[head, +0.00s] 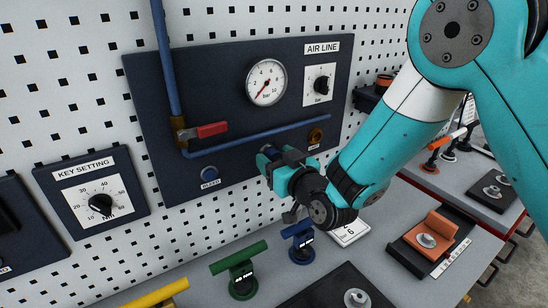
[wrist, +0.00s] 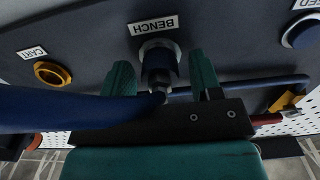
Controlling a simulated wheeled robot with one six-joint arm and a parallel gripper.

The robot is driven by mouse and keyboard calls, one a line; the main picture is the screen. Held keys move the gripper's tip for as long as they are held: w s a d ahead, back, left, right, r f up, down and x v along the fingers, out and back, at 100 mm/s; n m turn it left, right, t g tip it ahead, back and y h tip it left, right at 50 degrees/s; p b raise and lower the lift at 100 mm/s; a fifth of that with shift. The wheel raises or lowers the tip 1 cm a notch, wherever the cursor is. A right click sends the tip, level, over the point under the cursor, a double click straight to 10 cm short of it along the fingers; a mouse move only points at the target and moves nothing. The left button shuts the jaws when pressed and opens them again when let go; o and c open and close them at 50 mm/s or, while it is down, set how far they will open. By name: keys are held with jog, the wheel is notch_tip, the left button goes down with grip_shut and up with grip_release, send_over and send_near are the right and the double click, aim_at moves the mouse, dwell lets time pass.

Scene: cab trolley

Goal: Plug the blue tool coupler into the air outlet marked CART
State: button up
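The tool coupler (wrist: 158,72) sits at the outlet under the BENCH label in the wrist view; it looks dark there, and a thick blue hose (wrist: 70,113) runs from it to the left. My gripper (wrist: 162,80) has its two teal fingers on either side of the coupler, with gaps visible on both sides. In the head view my gripper (head: 270,158) is against the dark panel and hides most of that outlet. The CART outlet, a brass ring (wrist: 52,73), is empty, left of BENCH in the wrist view; it also shows in the head view (head: 315,136).
The air line panel (head: 215,80) carries a gauge (head: 267,82), a red-handled valve (head: 208,130), a blue pipe (head: 260,137) and a BLEED button (head: 210,174). Below, green (head: 242,270) and blue (head: 300,245) T-handled tools stand on the grey bench.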

grip_shut()
jog(key=b+v, duration=0.6)
jog(key=b, duration=0.1)
dwell(1.1)
